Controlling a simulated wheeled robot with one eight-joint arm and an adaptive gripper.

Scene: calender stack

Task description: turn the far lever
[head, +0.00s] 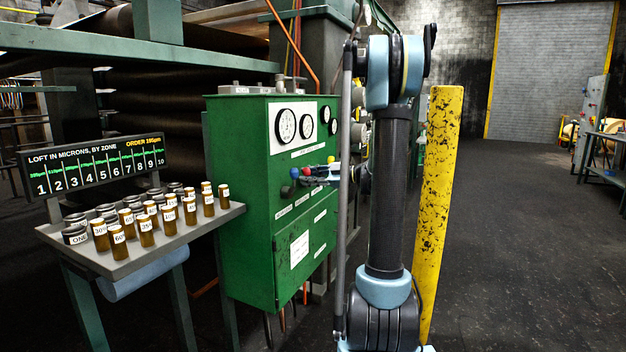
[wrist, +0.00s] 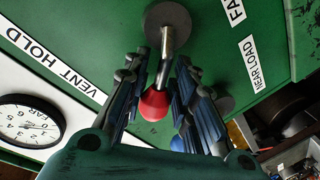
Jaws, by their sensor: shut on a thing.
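In the wrist view a lever with a round grey pivot (wrist: 168,24), metal shaft and red knob (wrist: 155,104) lies between the fingers of my gripper (wrist: 153,78). The gripper is shut on this lever. A label starting "FA" (wrist: 232,10), cut off by the frame edge, is to the right of the pivot; a "NEAR LOAD" label (wrist: 252,63) is lower right. In the head view my gripper (head: 320,176) is at the front of the green cabinet (head: 242,165).
A yellow post (head: 437,190) stands close right of my arm. A shelf (head: 110,263) with several labelled jars is left of the cabinet, below a display board (head: 95,165). Gauges (head: 285,126) sit on the cabinet's upper face. Open floor (head: 530,240) lies to the right.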

